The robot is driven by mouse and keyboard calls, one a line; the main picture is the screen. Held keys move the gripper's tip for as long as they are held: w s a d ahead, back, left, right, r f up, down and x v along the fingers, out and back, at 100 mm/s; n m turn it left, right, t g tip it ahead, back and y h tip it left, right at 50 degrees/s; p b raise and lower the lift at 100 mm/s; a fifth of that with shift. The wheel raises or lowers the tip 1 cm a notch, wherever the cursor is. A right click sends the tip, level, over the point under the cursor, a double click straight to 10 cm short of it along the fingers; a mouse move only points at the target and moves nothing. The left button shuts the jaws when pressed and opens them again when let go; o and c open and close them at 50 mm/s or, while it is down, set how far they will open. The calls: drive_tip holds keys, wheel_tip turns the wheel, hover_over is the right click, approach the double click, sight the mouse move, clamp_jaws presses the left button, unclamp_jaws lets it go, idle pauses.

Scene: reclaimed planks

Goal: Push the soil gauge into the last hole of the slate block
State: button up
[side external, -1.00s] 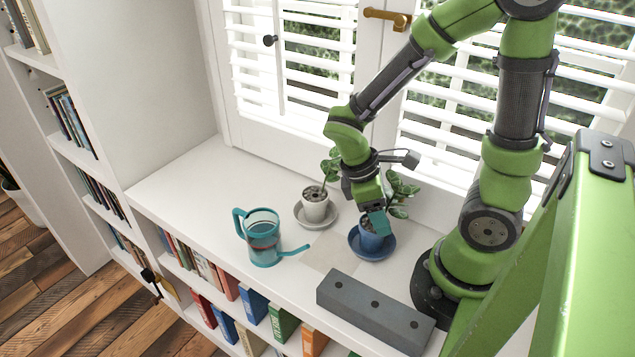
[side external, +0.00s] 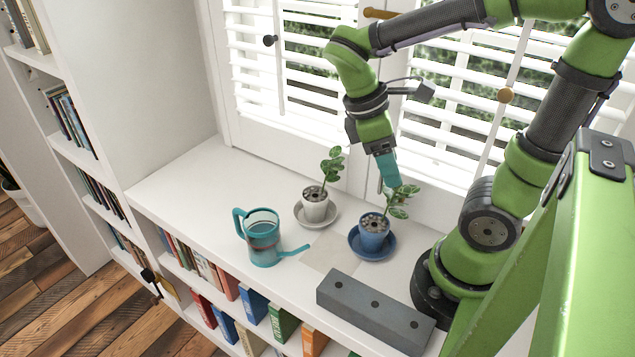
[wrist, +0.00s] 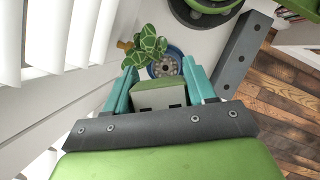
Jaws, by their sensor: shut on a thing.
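My gripper (side external: 388,172) hangs above the blue pot (side external: 372,232), its teal fingers pointing down. In the wrist view the fingers of my gripper (wrist: 160,90) are shut on a pale boxy head, the soil gauge (wrist: 157,96). The gauge's lower end is hard to make out in the side view. No gauge shows in those holes.
The blue pot holds a leafy plant and stands on a blue saucer (side external: 357,252). A white pot (side external: 314,208) with a plant stands behind left. A teal watering can (side external: 263,240) is farther left. Window shutters (side external: 450,95) rise behind. A pale square (side external: 325,252) lies before the pots.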

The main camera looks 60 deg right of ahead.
drive_tip(key=shift+r, duration=1.95)
drive_tip(key=a+f+n, duration=0.2)
drive_tip(key=a+f, duration=0.1)
drive_tip(key=a, duration=0.3)
drive_tip(key=m, duration=0.3)
hover_over(351, 289)
drive_tip(key=w, duration=0.1)
wheel_tip(351, 289, down, 4)
drive_tip(key=shift+w+a+f+m+y, duration=0.15)
drive_tip(key=shift+m+y, duration=0.15)
drive_tip(key=shift+m, duration=0.2)
drive_tip(key=shift+w+a+f+m+y, duration=0.15)
drive_tip(key=shift+m+y, duration=0.15)
drive_tip(key=shift+m, duration=0.2)
drive_tip(key=shift+s+d+g, duration=0.1)
drive_tip(key=shift+d+g, duration=0.05)
drive_tip(key=shift+g, duration=0.15)
drive_tip(key=shift+f, duration=1.8)
drive_tip(key=shift+f, duration=3.15)
